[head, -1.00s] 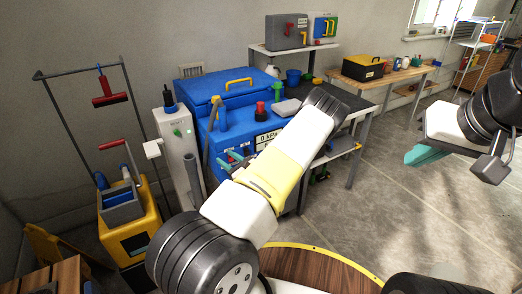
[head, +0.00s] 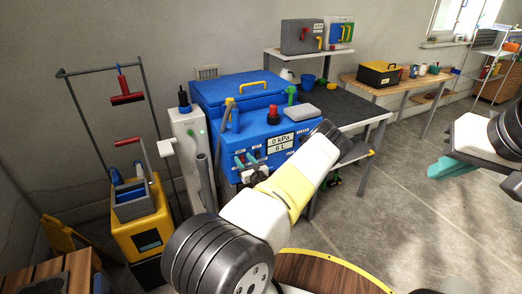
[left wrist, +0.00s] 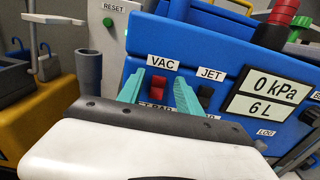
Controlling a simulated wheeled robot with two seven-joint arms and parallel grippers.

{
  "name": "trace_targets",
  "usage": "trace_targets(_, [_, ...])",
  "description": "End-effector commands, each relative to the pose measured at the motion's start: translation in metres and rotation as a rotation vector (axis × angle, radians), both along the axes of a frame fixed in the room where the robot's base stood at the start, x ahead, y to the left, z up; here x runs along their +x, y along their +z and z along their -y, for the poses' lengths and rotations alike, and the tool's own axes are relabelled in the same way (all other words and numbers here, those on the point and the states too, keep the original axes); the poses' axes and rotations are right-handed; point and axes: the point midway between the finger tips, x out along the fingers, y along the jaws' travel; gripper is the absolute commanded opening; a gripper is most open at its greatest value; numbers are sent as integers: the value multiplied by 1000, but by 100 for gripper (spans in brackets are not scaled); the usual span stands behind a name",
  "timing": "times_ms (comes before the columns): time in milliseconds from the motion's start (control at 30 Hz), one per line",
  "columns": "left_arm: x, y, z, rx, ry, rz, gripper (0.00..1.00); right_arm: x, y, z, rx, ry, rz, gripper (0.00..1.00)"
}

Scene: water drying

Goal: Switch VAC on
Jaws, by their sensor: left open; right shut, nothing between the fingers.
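The VAC switch (left wrist: 158,84) is a small red rocker under the VAC label (left wrist: 163,62) on the blue machine's front panel. My left gripper (left wrist: 160,90) is open, with one teal finger on each side of the switch in the left wrist view. I cannot tell whether either finger touches it. In the head view the left gripper (head: 246,164) is at the blue machine (head: 215,135), and the switch is too small to make out. My right gripper (head: 445,168) is shut and empty over the floor at the right.
The JET switch (left wrist: 205,91) is dark and sits close right of the fingers. The display (left wrist: 270,96) reads 0 kPa and 6 L. A grey post with a green RESET button (left wrist: 108,21) stands left of the machine. A yellow bucket (head: 140,220) stands at the left.

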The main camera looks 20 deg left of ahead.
Motion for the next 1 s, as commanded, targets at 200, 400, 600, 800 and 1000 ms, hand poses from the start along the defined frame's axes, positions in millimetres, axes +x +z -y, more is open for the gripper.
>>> trace_targets(200, [0,0,0,-1,0,-1,40,0,0,0,0,0,0,0])
trace_targets(400, [0,0,0,-1,1,-1,1,0,0,0,0,0,0,0])
trace_targets(600, [0,-1,0,4,0,2,0,0,0,0,0,0,0,0])
trace_targets(800, [-1,-7,1,86,-2,69,0,0,0,0,0,0,0,0])
trace_targets(1000, [-2,-13,2,213,-4,179,0,0,0,0,0,0,0,0])
